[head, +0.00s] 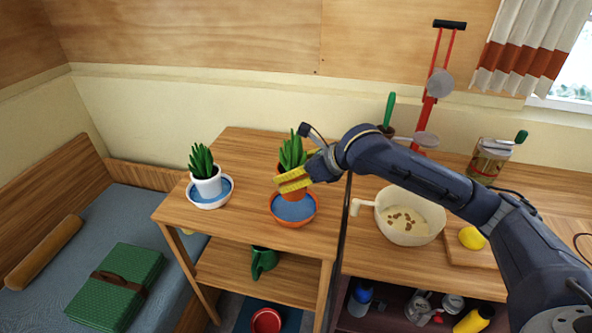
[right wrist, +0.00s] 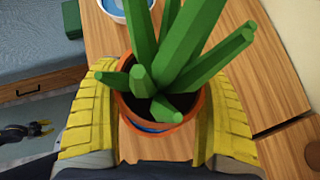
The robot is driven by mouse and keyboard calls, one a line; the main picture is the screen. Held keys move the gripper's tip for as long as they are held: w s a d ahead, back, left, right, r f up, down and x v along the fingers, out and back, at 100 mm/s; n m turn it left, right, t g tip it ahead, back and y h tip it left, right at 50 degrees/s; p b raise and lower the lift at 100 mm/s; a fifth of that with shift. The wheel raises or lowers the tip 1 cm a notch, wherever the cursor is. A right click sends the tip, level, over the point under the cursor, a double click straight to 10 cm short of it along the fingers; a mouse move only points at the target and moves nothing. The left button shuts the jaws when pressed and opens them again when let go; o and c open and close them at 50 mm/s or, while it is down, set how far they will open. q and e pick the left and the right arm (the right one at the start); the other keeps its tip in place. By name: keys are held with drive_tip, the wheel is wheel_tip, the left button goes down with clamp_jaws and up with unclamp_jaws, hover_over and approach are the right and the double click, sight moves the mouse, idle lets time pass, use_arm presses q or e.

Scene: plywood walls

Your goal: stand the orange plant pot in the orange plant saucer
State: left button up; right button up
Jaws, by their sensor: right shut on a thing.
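The orange plant pot (head: 293,195) holds a green spiky plant. My right gripper (head: 294,182) is shut on the pot, with a yellow finger across its side. In the right wrist view the pot (right wrist: 122,108) is upright between both yellow fingers (right wrist: 155,115). The orange plant saucer (head: 293,225), blue inside, lies on the small wooden table. The pot's base overlaps the saucer's far part in the head view; I cannot tell whether they touch. My left gripper seems to show small and dark at the left of the right wrist view (right wrist: 40,130); its jaws are unclear.
A white pot (head: 207,187) with a similar plant stands in a white saucer (head: 210,206) to the left on the same table (head: 250,147). A cream pan (head: 410,232) stands on the counter to the right. The table behind the white pot is clear.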

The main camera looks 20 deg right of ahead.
drive_tip(key=shift+f, duration=2.95)
drive_tip(key=shift+f, duration=0.15)
drive_tip(key=o, duration=1.6)
drive_tip(key=shift+f, duration=0.1)
drive_tip(key=shift+d, duration=0.1)
drive_tip(key=shift+v, duration=6)
